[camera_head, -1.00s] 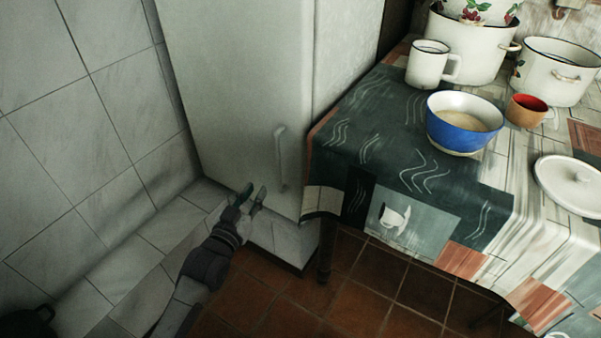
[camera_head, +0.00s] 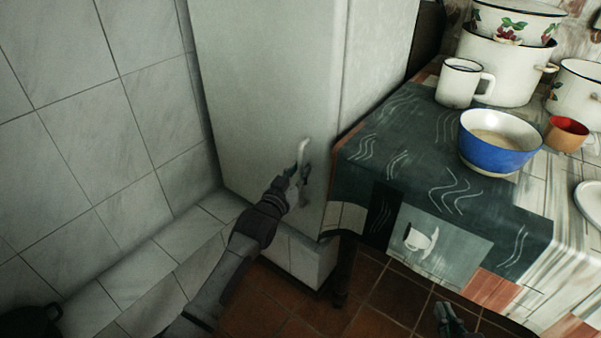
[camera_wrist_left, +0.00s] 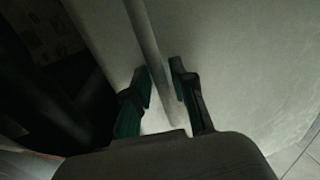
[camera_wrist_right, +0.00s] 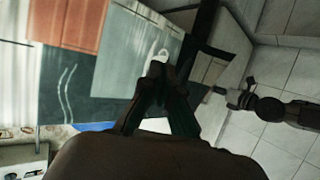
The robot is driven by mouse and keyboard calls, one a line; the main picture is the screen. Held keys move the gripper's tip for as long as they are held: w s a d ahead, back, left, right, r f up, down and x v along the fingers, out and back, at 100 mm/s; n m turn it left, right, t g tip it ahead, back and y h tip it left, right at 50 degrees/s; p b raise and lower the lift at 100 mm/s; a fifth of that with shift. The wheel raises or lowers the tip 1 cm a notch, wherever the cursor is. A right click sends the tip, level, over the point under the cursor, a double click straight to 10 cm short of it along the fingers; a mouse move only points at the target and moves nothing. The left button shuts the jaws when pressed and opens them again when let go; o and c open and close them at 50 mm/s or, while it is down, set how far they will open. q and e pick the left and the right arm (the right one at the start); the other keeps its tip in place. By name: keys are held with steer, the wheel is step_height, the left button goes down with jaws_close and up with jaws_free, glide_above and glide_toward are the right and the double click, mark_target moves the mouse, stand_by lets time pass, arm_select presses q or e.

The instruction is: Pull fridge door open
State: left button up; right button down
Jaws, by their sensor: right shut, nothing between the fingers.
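The fridge (camera_head: 265,90) stands left of the table, and its door looks closed. A pale vertical handle (camera_head: 304,155) is on the door near its right edge. My left gripper (camera_head: 300,178) is at the handle's lower part. In the left wrist view the handle bar (camera_wrist_left: 143,30) runs between my left gripper's two fingers (camera_wrist_left: 161,78), which are close to it on both sides; whether they press on it I cannot tell. My right gripper (camera_head: 447,318) is low, below the table edge; in the right wrist view its fingertips (camera_wrist_right: 160,72) meet, empty.
The table (camera_head: 395,150) with a patterned cloth stands close right of the fridge. On it are a blue bowl (camera_head: 500,148), a white mug (camera_head: 460,83), a red-orange cup (camera_head: 567,134) and enamel pots (camera_head: 512,70). A tiled wall (camera_head: 80,150) is left.

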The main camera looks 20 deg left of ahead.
arm_select(q)
steer(key=shift+w+d, duration=0.1)
steer(key=shift+w, duration=0.4)
arm_select(e)
steer(key=shift+w+a+r+t, duration=0.15)
steer(key=shift+w+r+t, duration=0.15)
steer(key=shift+r, duration=0.3)
arm_select(q)
jaws_close()
